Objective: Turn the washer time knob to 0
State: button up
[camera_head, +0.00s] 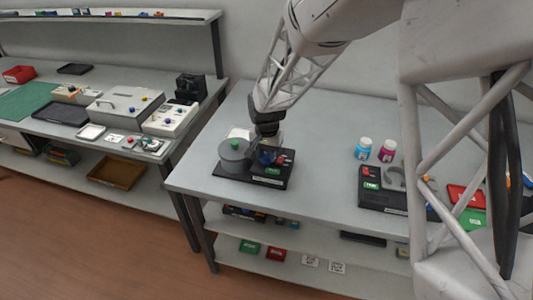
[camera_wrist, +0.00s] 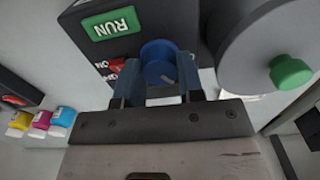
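The washer is a black base (camera_head: 226,169) with a grey drum (camera_head: 236,154) and a green knob on the drum (camera_head: 234,144). In the wrist view its panel has a green RUN label (camera_wrist: 112,23), a red switch (camera_wrist: 117,65) marked ON and a blue knob (camera_wrist: 158,60). A small light mark shows on the blue knob's lower side. My gripper (camera_wrist: 160,82) points down at the panel, with one finger on each side of the blue knob. The fingers appear to touch its sides. In the head view my gripper (camera_head: 268,146) partly hides this knob.
The drum (camera_wrist: 255,45) stands close to my gripper on the right in the wrist view. Blue and magenta bottles (camera_head: 363,148) and another black device (camera_head: 382,190) stand further right on the table. A second table with several devices stands at left.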

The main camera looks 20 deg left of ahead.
jog(key=shift+c, duration=1.1)
jog(key=shift+n, duration=0.3)
jog(key=n, duration=0.3)
jog(key=shift+r+n, duration=0.1)
jog(key=shift+n, duration=2)
jog(key=o, duration=0.6)
jog(key=shift+o, duration=0.2)
